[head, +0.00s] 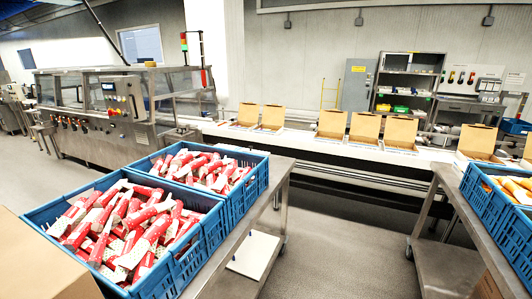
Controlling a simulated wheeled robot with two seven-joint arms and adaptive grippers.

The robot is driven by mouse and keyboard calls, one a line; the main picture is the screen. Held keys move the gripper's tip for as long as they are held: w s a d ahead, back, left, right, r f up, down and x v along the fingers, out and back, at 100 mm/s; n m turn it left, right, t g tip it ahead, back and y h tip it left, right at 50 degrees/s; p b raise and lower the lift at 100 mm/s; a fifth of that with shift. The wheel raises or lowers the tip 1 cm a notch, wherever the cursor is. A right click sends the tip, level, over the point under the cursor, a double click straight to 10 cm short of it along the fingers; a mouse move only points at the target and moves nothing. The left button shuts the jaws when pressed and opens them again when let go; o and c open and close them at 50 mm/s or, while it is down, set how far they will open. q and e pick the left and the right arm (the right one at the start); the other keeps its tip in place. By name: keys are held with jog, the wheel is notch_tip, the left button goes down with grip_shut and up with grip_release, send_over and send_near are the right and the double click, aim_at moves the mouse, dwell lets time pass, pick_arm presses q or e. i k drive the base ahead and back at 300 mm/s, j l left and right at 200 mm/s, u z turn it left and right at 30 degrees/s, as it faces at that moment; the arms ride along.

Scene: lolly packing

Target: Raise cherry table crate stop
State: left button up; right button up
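Two blue crates full of red-and-white wrapped lollies stand one behind the other on a steel table (232,254) at the left. The near crate (188,268) is at the front left, and the far crate (257,183) is just behind it. Both look level on the table top. I cannot make out a separate crate stop on this table; the crates hide much of its top. Neither of my grippers is in view.
A second steel table (467,218) at the right bears blue crates (495,222) with yellow-orange packs. Open cardboard boxes (331,123) line a white conveyor (300,146) behind. A brown cardboard surface (38,262) fills the lower left. Grey floor (345,240) lies clear between the tables.

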aim_at(250, 151)
jog(key=i+l+u, duration=0.15)
jog(key=i, duration=0.3)
jog(key=i+l+u, duration=0.15)
jog(key=i, duration=0.35)
jog(key=i+l+u, duration=0.15)
jog(key=i+l, duration=0.15)
jog(key=i+l+u, duration=0.15)
jog(key=l, duration=0.35)
jog(key=i+l+u, duration=0.15)
jog(key=i+l, duration=0.2)
jog(key=l, duration=0.15)
jog(key=i+l+u, duration=0.2)
jog(key=l, duration=0.25)
jog(key=i+l+u, duration=0.15)
jog(key=l, duration=0.4)
jog(key=i+l+u, duration=0.15)
jog(key=l, duration=0.35)
jog(key=i+l+u, duration=0.15)
jog(key=l, duration=0.45)
jog(key=i+l+u, duration=0.15)
jog(key=l, duration=0.4)
